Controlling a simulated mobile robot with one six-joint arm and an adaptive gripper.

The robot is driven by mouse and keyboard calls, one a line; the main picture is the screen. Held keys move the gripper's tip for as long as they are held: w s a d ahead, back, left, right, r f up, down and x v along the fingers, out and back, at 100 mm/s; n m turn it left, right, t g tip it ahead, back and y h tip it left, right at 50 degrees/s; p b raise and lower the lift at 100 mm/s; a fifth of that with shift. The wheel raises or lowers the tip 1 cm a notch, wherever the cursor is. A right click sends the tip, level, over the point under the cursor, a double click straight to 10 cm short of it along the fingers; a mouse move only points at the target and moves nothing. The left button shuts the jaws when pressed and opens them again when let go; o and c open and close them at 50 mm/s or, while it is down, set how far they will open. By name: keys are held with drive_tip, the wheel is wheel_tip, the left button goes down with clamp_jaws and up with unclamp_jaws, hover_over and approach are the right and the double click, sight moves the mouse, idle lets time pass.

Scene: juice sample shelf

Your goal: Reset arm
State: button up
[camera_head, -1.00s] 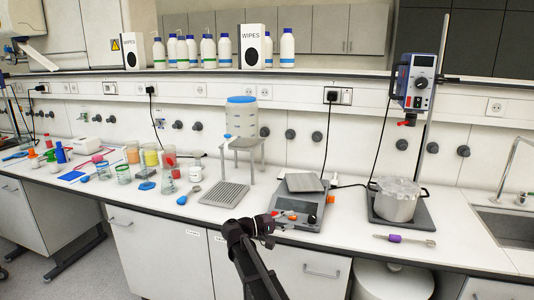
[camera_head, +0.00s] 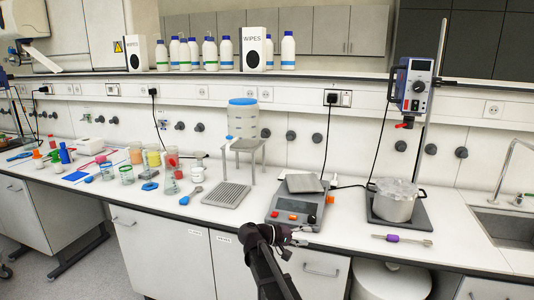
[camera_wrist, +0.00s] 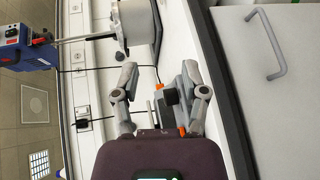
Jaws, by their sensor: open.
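My gripper (camera_head: 290,236) is at the front edge of the bench in the head view, just below the balance (camera_head: 297,205). In the wrist view my gripper (camera_wrist: 160,72) has its two fingers spread apart with no object held between them. The grey balance with orange buttons (camera_wrist: 180,98) shows beyond and between the fingers there, apart from them as far as I can tell.
A metal pot (camera_head: 394,202) stands on a hotplate to the right, with a purple-handled tool (camera_head: 402,238) in front. A grey rack tray (camera_head: 226,195) lies left of the balance. Several cups of coloured samples stand further left. A sink (camera_head: 507,228) is at far right.

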drive_tip(key=s+d+f+g+y+p, duration=0.2)
drive_tip(key=s+d+f+y, duration=0.2)
drive_tip(key=s+d, duration=0.15)
drive_tip(key=s+f+m+g+y+p, duration=0.1)
drive_tip(key=s+f+m+y+p, duration=0.1)
drive_tip(key=s+y+p, duration=0.4)
drive_tip(key=s+a+y, duration=0.1)
drive_tip(key=s+y, duration=0.4)
drive_tip(key=s, duration=0.5)
drive_tip(key=shift+f+m+g, duration=0.2)
drive_tip(key=shift+m+g, duration=0.1)
drive_tip(key=shift+m, duration=0.1)
